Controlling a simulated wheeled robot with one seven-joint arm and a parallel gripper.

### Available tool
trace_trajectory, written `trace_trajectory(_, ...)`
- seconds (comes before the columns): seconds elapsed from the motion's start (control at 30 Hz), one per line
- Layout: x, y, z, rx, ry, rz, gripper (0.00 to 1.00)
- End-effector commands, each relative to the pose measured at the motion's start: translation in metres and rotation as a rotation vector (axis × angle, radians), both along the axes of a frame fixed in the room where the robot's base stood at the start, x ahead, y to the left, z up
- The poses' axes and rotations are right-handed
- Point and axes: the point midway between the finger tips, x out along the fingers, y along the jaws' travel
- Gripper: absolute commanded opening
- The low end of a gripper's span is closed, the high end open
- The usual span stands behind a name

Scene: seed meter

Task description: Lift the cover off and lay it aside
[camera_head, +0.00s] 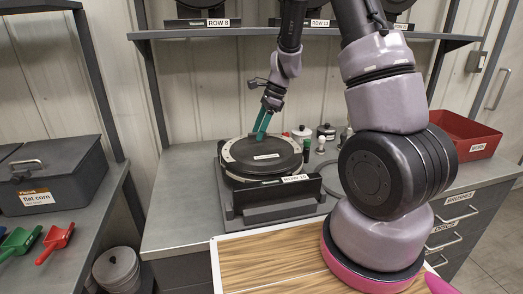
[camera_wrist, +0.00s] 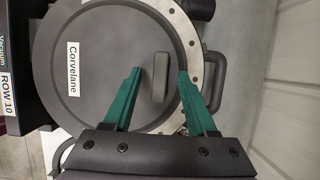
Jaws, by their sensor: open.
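The cover (camera_head: 252,164) is a round dark grey disc with a white label. It sits on the seed meter (camera_head: 230,176), which stands on the bench with a "ROW 10" label at its front. In the wrist view the cover (camera_wrist: 95,95) reads "Corvelane" and has a short raised grey bar handle (camera_wrist: 160,77). My gripper (camera_head: 260,133) has green fingers and is over the back part of the cover. In the wrist view my gripper (camera_wrist: 160,74) is open, with one finger on each side of the handle. I cannot tell whether either finger touches it.
Small bottles and jars (camera_head: 301,133) stand behind and right of the meter. A dark ring (camera_head: 342,180) lies to its right, partly behind my arm. A red bin (camera_head: 468,138) is at the far right. The bench left of the meter (camera_head: 180,195) is clear.

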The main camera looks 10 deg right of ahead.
Motion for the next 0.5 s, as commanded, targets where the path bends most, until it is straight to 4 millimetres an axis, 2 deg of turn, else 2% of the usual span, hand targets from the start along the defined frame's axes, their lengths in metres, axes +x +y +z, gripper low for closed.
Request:
trace_trajectory(0.23, 0.0, 0.0005, -0.0015, 0.0, -0.001, 0.001, 0.57)
trace_trajectory(0.3, 0.0, 0.0006, -0.0015, 0.0, 0.0, 0.001, 0.31)
trace_trajectory(0.37, 0.0, 0.0006, -0.0014, 0.0, 0.0, 0.001, 0.08)
trace_trajectory(0.4, 0.0001, 0.0006, -0.0014, 0.0, 0.0, 0.0, 0.0)
trace_trajectory(0.5, 0.0002, 0.0006, -0.001, 0.0, -0.001, 0.0, 0.0)
